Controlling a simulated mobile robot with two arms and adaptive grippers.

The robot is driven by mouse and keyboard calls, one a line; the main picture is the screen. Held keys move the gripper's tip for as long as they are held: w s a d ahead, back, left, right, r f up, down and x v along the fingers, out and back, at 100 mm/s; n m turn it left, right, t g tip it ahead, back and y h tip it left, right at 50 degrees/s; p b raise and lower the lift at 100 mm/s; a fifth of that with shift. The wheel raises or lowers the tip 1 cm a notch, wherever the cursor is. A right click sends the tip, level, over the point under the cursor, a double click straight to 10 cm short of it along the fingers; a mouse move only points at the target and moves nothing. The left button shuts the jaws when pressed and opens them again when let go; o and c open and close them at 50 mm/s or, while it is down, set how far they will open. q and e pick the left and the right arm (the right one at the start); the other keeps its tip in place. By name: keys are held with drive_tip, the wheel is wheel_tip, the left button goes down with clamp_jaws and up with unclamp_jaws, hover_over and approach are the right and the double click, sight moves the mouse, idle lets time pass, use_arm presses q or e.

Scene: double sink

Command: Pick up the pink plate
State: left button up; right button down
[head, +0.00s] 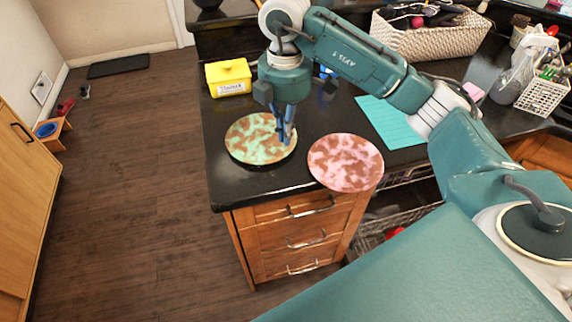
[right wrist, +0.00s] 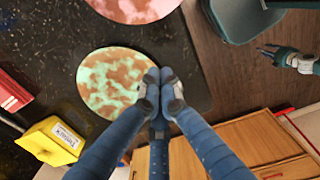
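The pink plate (head: 346,162), mottled pink and brown, lies on the dark counter near its front edge, overhanging it slightly. Part of it shows at the top of the right wrist view (right wrist: 133,8). A green and brown plate (head: 258,138) lies just left of it. My right gripper (head: 287,142) points down at the green plate's right edge, left of the pink plate. Its fingertips (right wrist: 161,80) are together with nothing seen between them; whether they touch the green plate I cannot tell. My left gripper (right wrist: 272,51) shows small over the floor; its opening is unclear.
A yellow box (head: 228,78) stands behind the green plate. A turquoise sheet (head: 392,122) lies right of the pink plate. A woven basket (head: 430,38) and a white rack (head: 540,95) stand farther back. An open dishwasher rack (head: 400,205) is below the counter.

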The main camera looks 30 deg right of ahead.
sight(300, 164)
wheel_tip(300, 164, down, 4)
drive_tip(key=shift+d+f+p, duration=0.1)
drive_tip(key=shift+p, duration=0.55)
wheel_tip(300, 164, down, 5)
drive_tip(key=shift+f+p, duration=0.15)
drive_tip(key=shift+p, duration=0.6)
drive_tip(key=d+p, duration=0.1)
drive_tip(key=d, duration=0.2)
drive_tip(key=shift+s+f+p, duration=0.15)
drive_tip(key=shift+s+p, duration=0.15)
drive_tip(key=shift+p, duration=0.05)
drive_tip(key=shift+s+d+f, duration=0.1)
drive_tip(key=shift+d, duration=0.35)
use_arm(q)
drive_tip(key=r, duration=0.2)
drive_tip(key=d+r, duration=0.1)
drive_tip(key=r, duration=0.1)
drive_tip(key=shift+d+r, duration=0.2)
drive_tip(key=shift+r, duration=0.15)
